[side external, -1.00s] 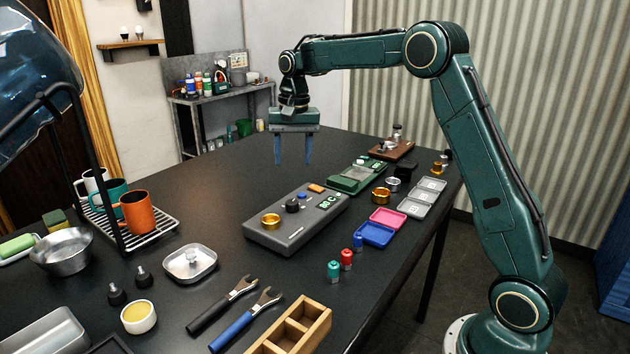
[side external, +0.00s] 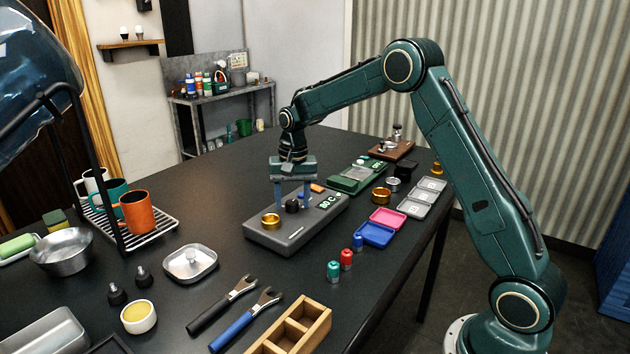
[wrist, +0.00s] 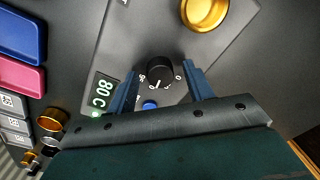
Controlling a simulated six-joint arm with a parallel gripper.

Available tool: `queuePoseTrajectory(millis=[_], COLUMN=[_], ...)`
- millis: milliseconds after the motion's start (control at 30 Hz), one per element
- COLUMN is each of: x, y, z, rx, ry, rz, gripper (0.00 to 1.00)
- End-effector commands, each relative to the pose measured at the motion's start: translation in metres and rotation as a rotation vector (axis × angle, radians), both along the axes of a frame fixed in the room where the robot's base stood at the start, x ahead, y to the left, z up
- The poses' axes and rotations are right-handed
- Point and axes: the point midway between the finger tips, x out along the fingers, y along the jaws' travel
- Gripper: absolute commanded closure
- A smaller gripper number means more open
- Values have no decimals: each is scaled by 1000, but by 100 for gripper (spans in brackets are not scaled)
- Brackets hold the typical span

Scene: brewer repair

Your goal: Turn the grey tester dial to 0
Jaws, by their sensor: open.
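The grey tester (side external: 285,232) lies on the black table, with a black round dial (side external: 292,206) on top and a green-lit display (side external: 328,201) that reads 80 C. In the wrist view the dial (wrist: 160,69) has small white marks around it, one of which looks like a 0 to its right; I cannot clearly tell its setting. My gripper (side external: 292,203) is open and low over the tester, pointing down. In the wrist view its fingers stand on either side of the dial with gaps visible.
A gold cup (side external: 270,222) stands on the tester beside the dial, and a blue button (wrist: 150,104) is close to the fingers. A green device (side external: 352,178) lies behind. Blue (side external: 374,234) and pink (side external: 387,218) trays are to the right.

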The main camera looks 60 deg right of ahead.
Motion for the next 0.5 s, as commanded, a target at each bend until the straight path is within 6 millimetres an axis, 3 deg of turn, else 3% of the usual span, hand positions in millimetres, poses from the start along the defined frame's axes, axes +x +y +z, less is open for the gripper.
queuePoseTrajectory(millis=[267, 500], x=[0, 0], y=[0, 0], z=[-1, -1], rx=[0, -1], ry=[0, -1], rz=[0, 0], gripper=[48, 93])
